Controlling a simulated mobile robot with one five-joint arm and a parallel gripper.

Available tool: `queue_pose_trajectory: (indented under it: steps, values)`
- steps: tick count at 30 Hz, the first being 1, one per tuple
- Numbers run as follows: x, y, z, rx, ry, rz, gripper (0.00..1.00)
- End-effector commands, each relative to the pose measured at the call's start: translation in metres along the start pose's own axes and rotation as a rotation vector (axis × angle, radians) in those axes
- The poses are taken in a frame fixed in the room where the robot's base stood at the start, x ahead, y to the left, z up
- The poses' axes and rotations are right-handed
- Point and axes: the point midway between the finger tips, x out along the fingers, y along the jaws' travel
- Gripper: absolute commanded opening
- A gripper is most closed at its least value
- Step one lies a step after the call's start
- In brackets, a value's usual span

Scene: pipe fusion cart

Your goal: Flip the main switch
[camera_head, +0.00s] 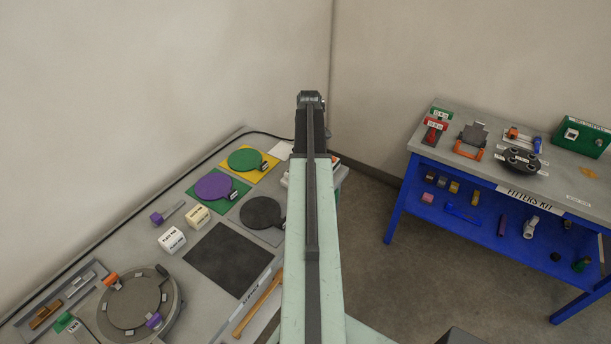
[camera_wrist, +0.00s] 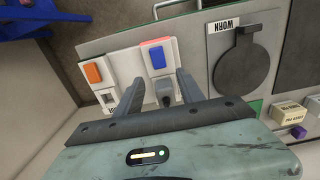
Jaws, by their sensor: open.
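In the wrist view a white switch panel (camera_wrist: 127,62) lies under my gripper (camera_wrist: 160,77). It carries an orange rocker (camera_wrist: 93,73), a blue rocker (camera_wrist: 158,56) and a small dark grey lever or knob (camera_wrist: 165,92). The lever shows between my two fingers, which are spread open and hold nothing. I cannot tell whether they touch it. No readable label tells me which control is the main switch; a partly hidden label (camera_wrist: 108,100) sits below the orange rocker. In the head view my arm hides most of the panel at the cart's far right end.
A dark round paddle (camera_wrist: 241,65) marked WORN lies right of the panel in the wrist view. In the head view the grey cart top (camera_head: 120,233) holds coloured paddles, blocks and a round fixture. A blue-framed bench (camera_head: 400,190) with tools stands right, with open floor between.

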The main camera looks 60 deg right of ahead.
Motion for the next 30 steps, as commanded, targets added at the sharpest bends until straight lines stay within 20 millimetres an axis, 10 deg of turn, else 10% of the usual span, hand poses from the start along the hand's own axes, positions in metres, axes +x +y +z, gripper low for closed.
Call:
queue_pose_trajectory:
  steps: [9, 19, 24, 30]
  values:
    - [0.061, -0.001, -0.001, -0.001, 0.000, 0.000, 0.45]
    - [0.064, -0.001, -0.001, -0.002, 0.000, 0.000, 0.45]
    - [0.064, -0.001, -0.001, -0.002, 0.000, 0.000, 0.04]
    - [0.063, -0.002, 0.001, -0.001, 0.031, 0.000, 0.00]
